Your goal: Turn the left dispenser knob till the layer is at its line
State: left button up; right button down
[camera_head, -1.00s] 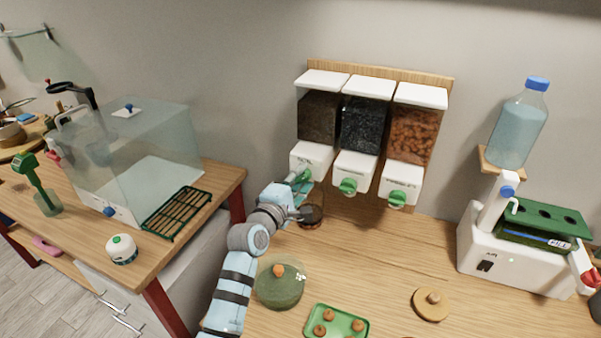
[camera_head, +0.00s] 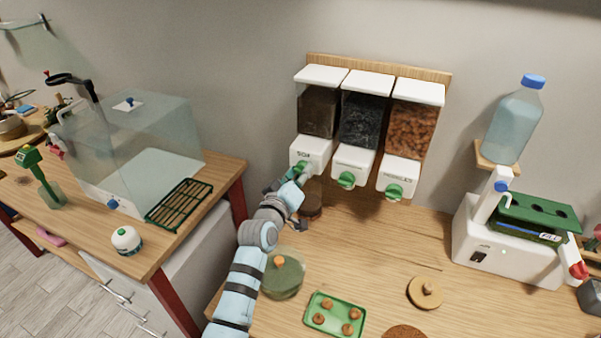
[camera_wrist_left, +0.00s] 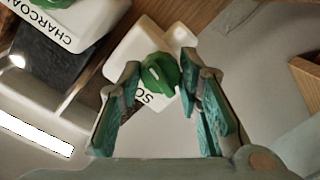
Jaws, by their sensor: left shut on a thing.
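The left dispenser (camera_head: 318,112) holds dark brown soil and hangs on a wooden wall board. Its green knob (camera_wrist_left: 160,74) sits on the white front, whose label is partly hidden. My left gripper (camera_wrist_left: 158,82) is shut on this knob, one finger on each side of it. In the head view the gripper (camera_head: 295,176) reaches up to the knob from below left and hides part of it. A small glass jar (camera_head: 312,208) with dark brown contents stands on the table below this dispenser, partly behind my wrist. Its line is too small to make out. My right gripper is out of view.
The middle dispenser (camera_head: 362,118) with charcoal and the right dispenser (camera_head: 413,128) with orange-brown pebbles hang close beside. A green tray (camera_head: 318,327) and a wooden lid (camera_head: 424,292) lie in front.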

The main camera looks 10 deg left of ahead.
pick_arm(q)
jog(key=shift+a+f+m+t+y+b, duration=0.15)
jog(key=shift+m+b, duration=0.35)
jog(key=shift+m, duration=1.95)
jog(key=shift+d+f+m+t+y+b, duration=0.1)
jog(key=shift+m+t+y+b, duration=0.3)
jog(key=shift+m, duration=2)
jog(key=shift+a+f+m+t+y+b, duration=0.1)
jog(key=shift+m+b, duration=0.5)
jog(key=shift+m, duration=1.85)
jog(key=shift+r, duration=0.1)
jog(key=o, duration=1.1)
jog(key=shift+o, duration=0.2)
jog(key=shift+r, duration=0.15)
